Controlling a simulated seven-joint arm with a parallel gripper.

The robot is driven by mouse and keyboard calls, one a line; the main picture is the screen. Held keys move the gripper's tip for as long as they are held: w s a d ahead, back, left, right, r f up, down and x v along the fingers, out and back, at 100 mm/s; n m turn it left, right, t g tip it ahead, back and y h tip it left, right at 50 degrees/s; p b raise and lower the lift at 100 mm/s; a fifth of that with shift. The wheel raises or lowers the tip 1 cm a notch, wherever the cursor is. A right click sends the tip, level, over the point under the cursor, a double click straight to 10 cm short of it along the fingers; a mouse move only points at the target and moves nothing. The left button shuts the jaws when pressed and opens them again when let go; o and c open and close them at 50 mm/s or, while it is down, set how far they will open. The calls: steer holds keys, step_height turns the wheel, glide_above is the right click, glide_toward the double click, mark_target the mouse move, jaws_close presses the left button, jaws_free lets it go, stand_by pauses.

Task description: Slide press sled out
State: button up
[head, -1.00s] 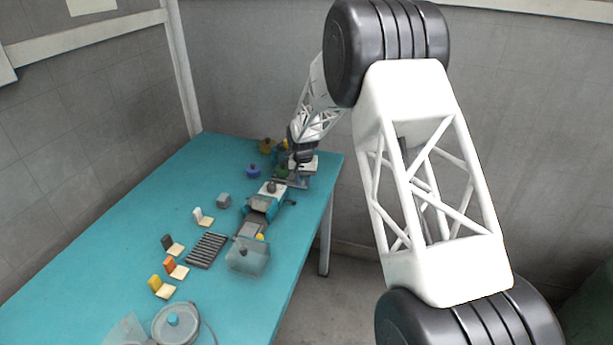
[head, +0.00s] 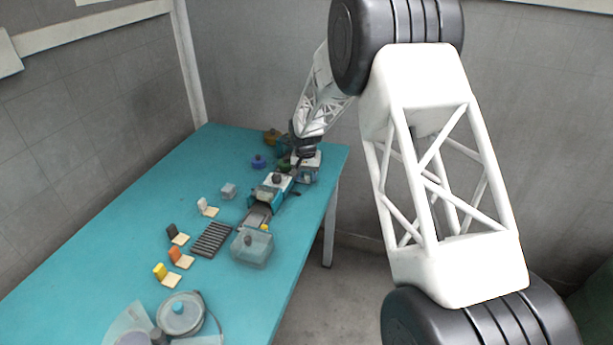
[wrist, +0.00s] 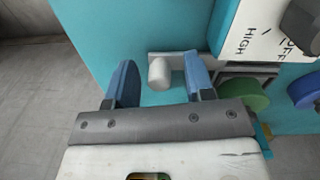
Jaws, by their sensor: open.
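My gripper (wrist: 161,85) is open, with its two blue fingers on either side of a pale grey cylindrical peg (wrist: 159,73). A gap shows on both sides of the peg. The peg stands on a grey bar (wrist: 182,58) that runs right, under a white panel (wrist: 240,35) marked HIGH and OFF. I cannot tell whether this bar and peg belong to the press sled. In the head view my gripper (head: 304,157) is small and dark at the table's far right end, by a white-topped unit (head: 312,160).
A green disc (wrist: 243,95) is close to the right finger. A blue disc (wrist: 305,90) is farther right. On the teal table (head: 110,210) are a teal machine (head: 268,188), a slatted rack (head: 211,239), a clear box (head: 252,248) and small chair-shaped pieces. The table's left side is clear.

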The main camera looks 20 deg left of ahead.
steer(key=shift+r, duration=0.15)
steer(key=shift+a+r, duration=0.1)
steer(key=shift+r, duration=3.65)
steer(key=shift+s+d+r, duration=0.1)
steer(key=shift+d+r, duration=0.35)
steer(key=s+d+r, duration=0.6)
steer(key=d+r, duration=0.1)
steer(key=d, duration=0.3)
steer(key=s+d+r+m+t, duration=0.1)
steer(key=s+d+r, duration=0.55)
steer(key=d, duration=0.35)
steer(key=s+d+r, duration=0.6)
steer(key=d+r, duration=0.2)
steer(key=d, duration=0.2)
steer(key=s+d, duration=0.5)
steer(key=s, duration=0.5)
steer(key=s+d+t, duration=0.1)
steer(key=s+d, duration=0.5)
steer(key=s, duration=0.5)
steer(key=s+d+m, duration=0.1)
steer(key=s+d, duration=0.5)
steer(key=s, duration=0.5)
steer(key=shift+s+d+f+t, duration=0.15)
steer(key=shift+f+t, duration=0.05)
steer(key=shift+t, duration=0.1)
